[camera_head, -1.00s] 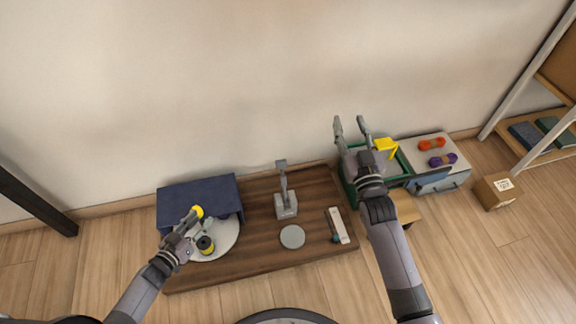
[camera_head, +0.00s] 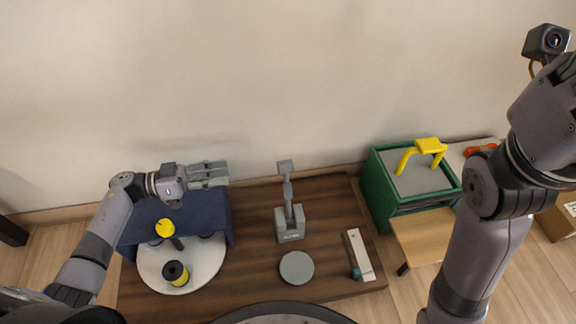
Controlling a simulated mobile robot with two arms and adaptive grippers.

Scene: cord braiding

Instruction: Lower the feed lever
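A lever with a yellow knob (camera_head: 165,228) and a short dark shaft stands at the front of the dark blue box (camera_head: 215,212), above a round pale plate (camera_head: 205,265). I take it for the feed lever, though no label shows. My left gripper (camera_head: 222,173) is above and right of the knob, over the box's top, pointing right. It is clear of the knob, with nothing visible between its fingers. Its fingers lie close together at this angle, and I cannot tell if they are shut. My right gripper is outside the picture; its arm rises at the right edge.
A yellow-and-black spool (camera_head: 176,273) stands on the plate. A grey upright fixture (camera_head: 290,218), a grey disc (camera_head: 296,268) and a white bar (camera_head: 358,254) are on the brown board (camera_head: 245,285). A green box (camera_head: 374,190) with a yellow handle (camera_head: 428,145) stands right.

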